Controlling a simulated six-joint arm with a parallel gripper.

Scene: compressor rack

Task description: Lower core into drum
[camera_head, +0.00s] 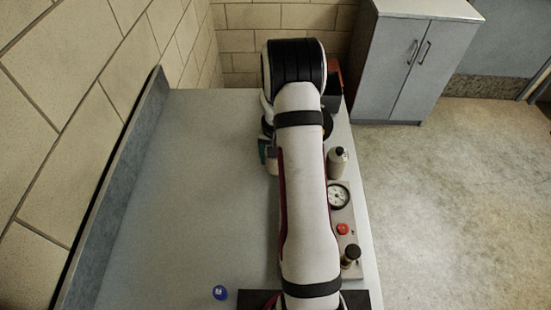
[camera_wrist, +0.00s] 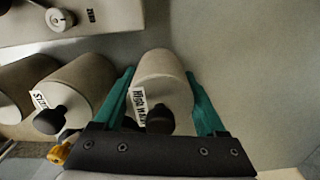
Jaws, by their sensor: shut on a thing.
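In the wrist view my gripper (camera_wrist: 159,76) has its two teal fingers on either side of a pale cylinder (camera_wrist: 165,70) and is shut on it. The cylinder has a black knob and a white label whose text seems to begin "HIGH"; I take it to be the core. In the head view a bit of teal on my gripper (camera_head: 263,150) shows at the left of my arm, which hides most of the gripper and the cylinder. I cannot make out a drum for certain, nor whether the cylinder touches anything beneath it.
Two similar cylinders, one labelled (camera_wrist: 75,90) and one at the left edge (camera_wrist: 22,85), stand left of the held one. A panel with a gauge (camera_head: 338,196) and red button (camera_head: 342,229) lies right of my arm. A blue cap (camera_head: 220,293) lies on the otherwise clear left bench (camera_head: 190,200).

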